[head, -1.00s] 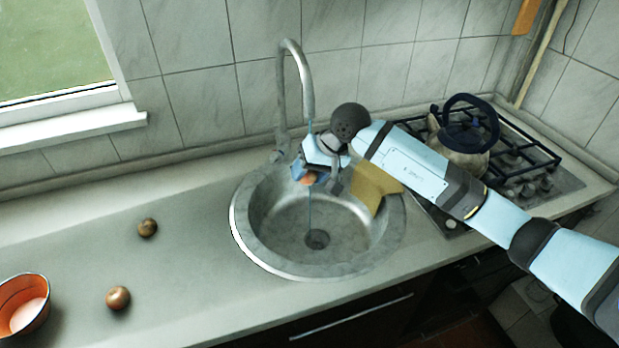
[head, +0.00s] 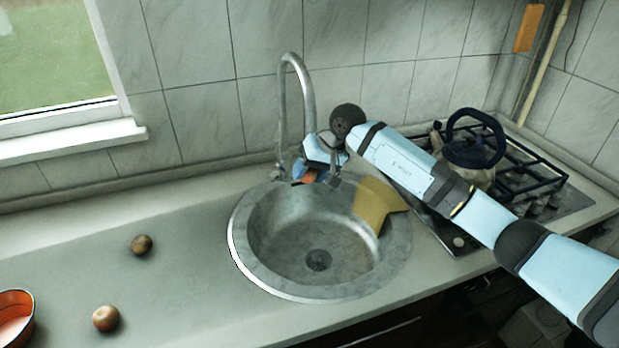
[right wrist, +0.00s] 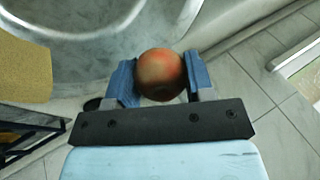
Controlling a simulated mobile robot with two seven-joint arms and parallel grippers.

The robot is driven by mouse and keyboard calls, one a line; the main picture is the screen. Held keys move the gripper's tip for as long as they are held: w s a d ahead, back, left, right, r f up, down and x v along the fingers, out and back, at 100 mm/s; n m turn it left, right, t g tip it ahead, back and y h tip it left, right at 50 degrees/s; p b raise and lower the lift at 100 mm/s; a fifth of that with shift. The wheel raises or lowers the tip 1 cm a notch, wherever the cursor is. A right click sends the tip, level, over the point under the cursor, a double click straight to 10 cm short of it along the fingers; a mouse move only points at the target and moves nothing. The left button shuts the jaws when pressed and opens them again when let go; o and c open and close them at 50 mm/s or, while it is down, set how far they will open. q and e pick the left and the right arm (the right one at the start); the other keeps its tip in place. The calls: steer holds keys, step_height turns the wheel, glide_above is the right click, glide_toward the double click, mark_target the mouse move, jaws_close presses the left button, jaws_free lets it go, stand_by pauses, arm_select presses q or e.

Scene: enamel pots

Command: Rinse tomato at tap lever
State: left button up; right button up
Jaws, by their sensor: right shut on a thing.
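The tomato (head: 309,177) is red-orange and round, and it sits between the blue fingers of my right gripper (head: 308,178). In the right wrist view the tomato (right wrist: 161,75) is clamped between both fingertips. My right gripper is shut on it above the back rim of the round metal sink (head: 240,235), near the spout's end. The curved grey tap (head: 283,105) rises behind the sink. Its lever is not clearly made out near the base. No water stream shows under the spout. My left gripper is not in view.
A yellow cloth (head: 375,205) drapes over the sink's right rim. A dark-handled kettle (head: 468,155) stands on the stove (head: 535,205) at right. A brown round item (head: 141,244), a reddish one (head: 106,318) and an orange bowl (head: 18,315) are on the left counter.

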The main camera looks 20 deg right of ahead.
steer(key=shift+d, duration=0.15)
stand_by(0.4)
steer(key=shift+s+d+b, duration=0.15)
steer(key=shift+d+b, duration=0.3)
steer(key=shift+b, duration=0.05)
steer(key=shift+a+b, duration=0.5)
steer(key=shift+a, duration=0.1)
steer(key=shift+d, duration=0.25)
steer(key=shift+d+b, duration=0.35)
steer(key=shift+b, duration=0.15)
